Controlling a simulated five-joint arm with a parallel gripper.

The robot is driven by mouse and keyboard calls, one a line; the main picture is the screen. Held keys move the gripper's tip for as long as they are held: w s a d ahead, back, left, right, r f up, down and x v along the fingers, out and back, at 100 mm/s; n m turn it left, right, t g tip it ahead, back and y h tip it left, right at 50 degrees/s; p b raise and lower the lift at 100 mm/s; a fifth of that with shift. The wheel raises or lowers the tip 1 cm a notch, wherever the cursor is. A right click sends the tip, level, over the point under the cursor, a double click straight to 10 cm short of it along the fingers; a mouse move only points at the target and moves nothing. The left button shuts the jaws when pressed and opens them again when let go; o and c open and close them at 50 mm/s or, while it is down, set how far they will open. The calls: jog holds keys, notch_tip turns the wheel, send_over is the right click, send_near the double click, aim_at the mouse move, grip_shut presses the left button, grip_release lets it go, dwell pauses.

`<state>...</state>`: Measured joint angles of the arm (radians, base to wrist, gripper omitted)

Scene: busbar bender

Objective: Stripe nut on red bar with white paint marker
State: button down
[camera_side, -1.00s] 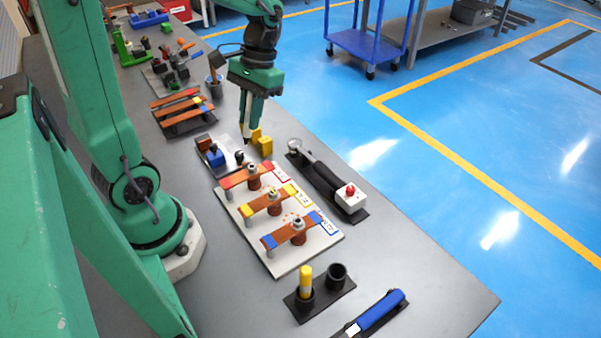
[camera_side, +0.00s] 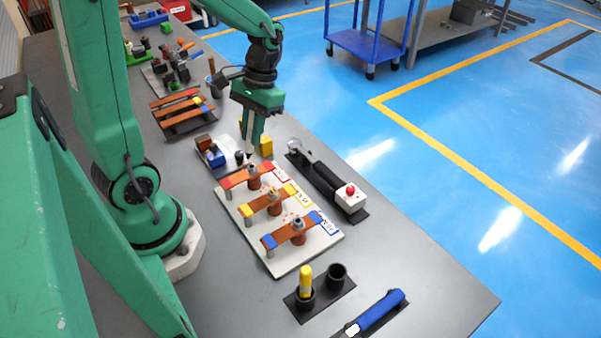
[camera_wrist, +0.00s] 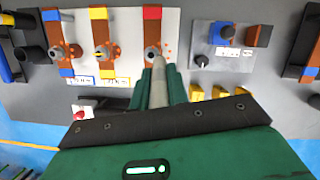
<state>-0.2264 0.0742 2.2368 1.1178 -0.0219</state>
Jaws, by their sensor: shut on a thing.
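My gripper (camera_side: 254,128) is shut on a white paint marker (camera_side: 251,147), held roughly upright with its dark tip down. The marker also shows in the wrist view (camera_wrist: 159,85). The red bar (camera_side: 234,181) is copper-coloured with a red end and lies at the far end of the pale board (camera_side: 282,267). Its grey nut (camera_side: 254,169) sits just below and near the marker tip. In the wrist view the marker tip partly overlaps the red bar's nut (camera_wrist: 151,52). I cannot tell whether they touch.
The yellow bar (camera_side: 260,204) and blue bar (camera_side: 283,236) lie nearer on the board, each with a nut. A torque wrench (camera_side: 325,182) lies right of the board. A yellow marker (camera_side: 306,278) stands in a black holder.

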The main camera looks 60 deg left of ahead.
jog(key=shift+d, duration=0.3)
dwell(0.6)
jog(key=shift+f, duration=0.25)
dwell(1.4)
jog(key=shift+d, duration=0.5)
dwell(1.9)
jog(key=shift+d, duration=0.5)
dwell(1.7)
jog(key=shift+w+r, duration=0.1)
jog(key=shift+r, duration=0.1)
